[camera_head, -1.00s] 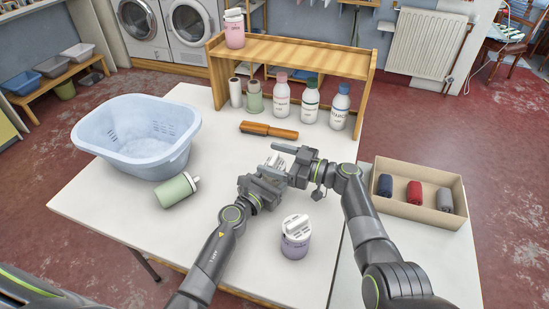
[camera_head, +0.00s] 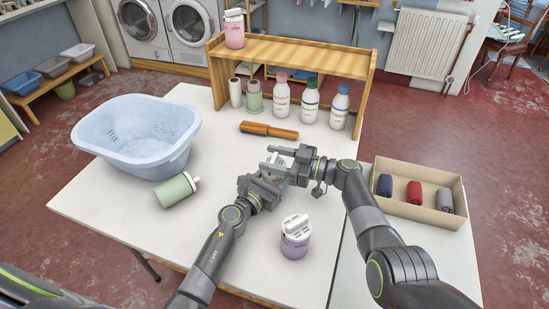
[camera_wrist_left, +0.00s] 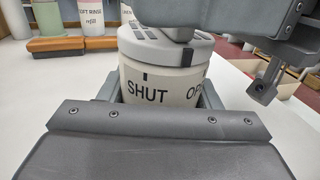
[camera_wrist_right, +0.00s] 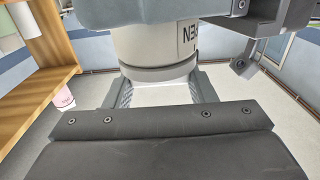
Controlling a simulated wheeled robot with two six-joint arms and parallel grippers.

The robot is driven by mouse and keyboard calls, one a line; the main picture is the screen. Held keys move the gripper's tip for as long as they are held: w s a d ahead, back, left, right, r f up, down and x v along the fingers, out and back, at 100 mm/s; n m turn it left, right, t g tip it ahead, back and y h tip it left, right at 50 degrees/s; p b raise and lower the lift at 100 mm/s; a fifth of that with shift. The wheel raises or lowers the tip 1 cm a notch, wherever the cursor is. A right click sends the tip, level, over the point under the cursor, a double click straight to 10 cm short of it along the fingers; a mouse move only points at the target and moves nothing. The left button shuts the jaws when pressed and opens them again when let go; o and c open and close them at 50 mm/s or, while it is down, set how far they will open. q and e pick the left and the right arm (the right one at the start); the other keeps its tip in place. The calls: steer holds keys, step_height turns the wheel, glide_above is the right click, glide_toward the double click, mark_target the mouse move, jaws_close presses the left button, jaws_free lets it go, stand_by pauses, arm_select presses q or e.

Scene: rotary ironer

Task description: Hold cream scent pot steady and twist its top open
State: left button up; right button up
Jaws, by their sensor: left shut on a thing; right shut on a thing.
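The cream scent pot (camera_head: 275,172) is mostly hidden between my grippers in the head view, above the table. In the left wrist view its cream body (camera_wrist_left: 160,88) shows the words SHUT and part of OPEN. Its pale grey slotted top (camera_wrist_left: 150,46) has a dark mark on its rim, between the two words. My left gripper (camera_head: 268,184) is shut on the body. My right gripper (camera_head: 284,160) is shut on the top from above. The right wrist view shows the pot (camera_wrist_right: 155,45) at its fingers.
A lilac pot (camera_head: 295,243) stands at the near right. A green bottle (camera_head: 176,190) lies left, by a blue basket (camera_head: 137,140). An orange-brown brush (camera_head: 269,131) lies behind.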

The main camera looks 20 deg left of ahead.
steer(key=shift+n+g, duration=0.4)
steer(key=shift+g, duration=0.3)
steer(key=o, duration=1)
steer(key=shift+d, duration=0.1)
steer(key=d, duration=1.2)
steer(key=shift+w, duration=0.35)
steer(key=shift+a, duration=0.1)
steer(key=shift+c, duration=0.4)
